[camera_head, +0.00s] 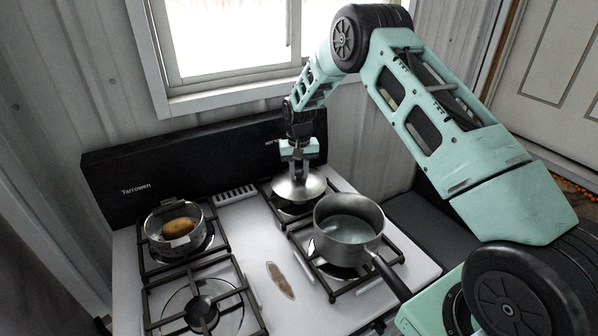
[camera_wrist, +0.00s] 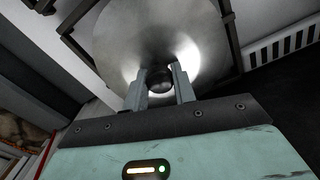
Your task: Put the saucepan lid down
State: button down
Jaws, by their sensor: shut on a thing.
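The saucepan lid (camera_head: 298,187) is a round, shiny metal disc over the back right burner of the stove. In the wrist view the lid (camera_wrist: 152,42) fills the upper middle, with its dark round knob (camera_wrist: 160,79) between the fingers. My gripper (camera_head: 299,170) points down and is shut on that knob; its fingers also show in the wrist view (camera_wrist: 160,88). I cannot tell whether the lid touches the grate below it. The saucepan (camera_head: 347,222) stands uncovered on the front right burner, its dark handle pointing toward the lower right.
A glass-sided pot (camera_head: 158,240) with a potato-like item (camera_head: 178,228) stands on the back left burner. The front left burner (camera_head: 203,309) is empty. A brown spoon rest or similar flat item (camera_head: 280,281) lies between the burners. A dark backboard (camera_head: 130,176) rises behind.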

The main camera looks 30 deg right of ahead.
aim_at(299, 170)
jog(key=shift+f, duration=0.7)
jog(key=c, duration=1.1)
grip_release()
jog(key=shift+c, duration=0.2)
notch_tip(299, 170, up, 12)
jog(key=b, duration=0.5)
jog(key=s+a+r+n, duration=0.1)
jog(key=s+a+r, duration=0.15)
jog(key=a, duration=0.35)
jog(key=s+a+r+n, duration=0.1)
jog(key=s+a+r, duration=0.1)
jog(key=s+a, duration=0.25)
jog(key=s+a+r+n+y, duration=0.15)
jog(key=s+a+n, duration=0.25)
jog(key=s+a, duration=0.75)
jog(key=s+a+n, duration=0.1)
jog(key=s+n, duration=0.4)
jog(key=s, duration=2)
jog(key=shift+f+h, duration=0.4)
jog(key=shift+h, duration=0.05)
